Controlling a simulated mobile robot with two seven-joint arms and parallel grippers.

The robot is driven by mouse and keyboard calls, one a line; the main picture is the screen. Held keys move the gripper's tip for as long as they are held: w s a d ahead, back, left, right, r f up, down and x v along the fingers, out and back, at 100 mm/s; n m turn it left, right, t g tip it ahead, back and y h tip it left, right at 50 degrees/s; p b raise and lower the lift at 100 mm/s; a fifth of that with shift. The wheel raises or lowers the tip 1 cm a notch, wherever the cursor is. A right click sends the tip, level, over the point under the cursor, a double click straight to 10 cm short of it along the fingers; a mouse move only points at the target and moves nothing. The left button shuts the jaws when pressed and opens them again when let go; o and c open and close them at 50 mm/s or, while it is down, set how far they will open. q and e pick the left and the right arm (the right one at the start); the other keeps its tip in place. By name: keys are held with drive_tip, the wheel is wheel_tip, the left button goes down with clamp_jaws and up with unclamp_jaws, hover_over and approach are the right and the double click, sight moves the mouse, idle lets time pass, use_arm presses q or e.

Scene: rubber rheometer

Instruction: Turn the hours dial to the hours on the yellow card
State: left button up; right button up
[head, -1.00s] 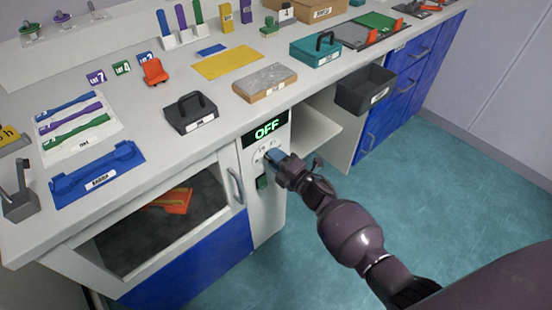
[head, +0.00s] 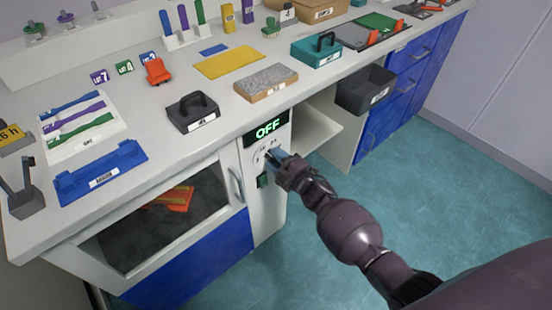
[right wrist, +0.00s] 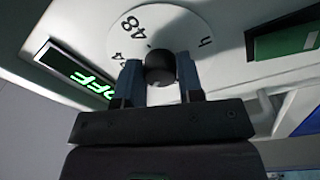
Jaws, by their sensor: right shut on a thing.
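The hours dial (right wrist: 190,28) is a white disc on the oven panel with a black knob (right wrist: 160,68) at its centre. In the right wrist view, 48, part of another number and an "h" are legible around it. My right gripper (right wrist: 160,80) has its two fingers on either side of the knob, shut on it. In the head view my right gripper (head: 277,160) covers much of the dial. The yellow card (head: 12,134) stands at the far left, cut by the picture edge; "6 h" is legible, with any earlier digit unclear. My left gripper is not seen.
A green-lit display (head: 268,129) above the dial reads OFF. A dark green switch (head: 262,180) is below the dial. The oven door (head: 165,210) with its handle (head: 237,185) lies left. An open shelf and a dark bin (head: 365,90) lie right.

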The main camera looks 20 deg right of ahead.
drive_tip(key=o, duration=0.9)
drive_tip(key=p+v, duration=0.1)
drive_tip(key=v, duration=1)
drive_tip(key=shift+f, duration=0.1)
drive_tip(key=shift+w, duration=0.1)
